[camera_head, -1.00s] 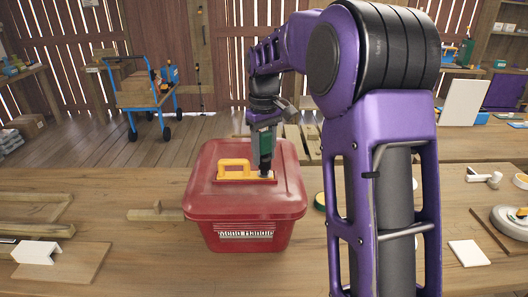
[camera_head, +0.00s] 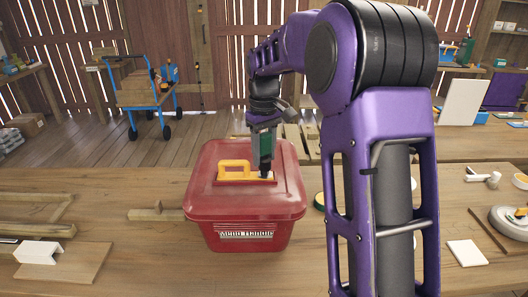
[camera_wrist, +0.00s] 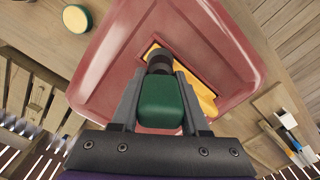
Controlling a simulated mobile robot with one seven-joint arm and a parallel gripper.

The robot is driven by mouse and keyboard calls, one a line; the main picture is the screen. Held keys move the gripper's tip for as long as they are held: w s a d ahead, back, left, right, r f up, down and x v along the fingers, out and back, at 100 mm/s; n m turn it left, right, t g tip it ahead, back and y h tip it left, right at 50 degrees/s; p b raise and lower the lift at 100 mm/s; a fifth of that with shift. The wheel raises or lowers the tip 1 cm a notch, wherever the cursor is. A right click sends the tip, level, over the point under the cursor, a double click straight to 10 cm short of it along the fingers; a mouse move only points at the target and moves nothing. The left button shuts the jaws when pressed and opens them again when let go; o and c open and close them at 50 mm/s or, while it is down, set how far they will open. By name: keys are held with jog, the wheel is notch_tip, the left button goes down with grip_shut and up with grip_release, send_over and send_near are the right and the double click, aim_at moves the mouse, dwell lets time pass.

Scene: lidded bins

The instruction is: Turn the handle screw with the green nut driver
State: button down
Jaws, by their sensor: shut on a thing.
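A red lidded bin (camera_head: 230,207) with a printed label on its front stands on the wooden table. A yellow handle (camera_head: 234,168) sits on its lid; it also shows in the wrist view (camera_wrist: 207,99). My gripper (camera_head: 263,148) is shut on the green nut driver (camera_wrist: 161,102), above the right end of the handle. The driver points down, and its dark socket (camera_wrist: 160,60) is at the handle's right end. The handle screw is hidden under the socket, so I cannot tell how well they are engaged.
A wooden piece (camera_head: 157,213) lies left of the bin. A white block (camera_head: 38,252) on a board is at the front left. A round yellow-green object (camera_wrist: 77,18) lies near the bin. My arm covers the table to the bin's right.

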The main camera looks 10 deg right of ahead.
jog(key=shift+f+b, duration=0.45)
jog(key=shift+f, duration=0.45)
dwell(0.3)
jog(key=m+p, duration=0.1)
jog(key=m, duration=0.3)
jog(key=shift+r, duration=0.1)
jog(key=shift+m, duration=1)
jog(key=m, duration=0.3)
jog(key=shift+d, duration=0.1)
jog(key=m, duration=0.3)
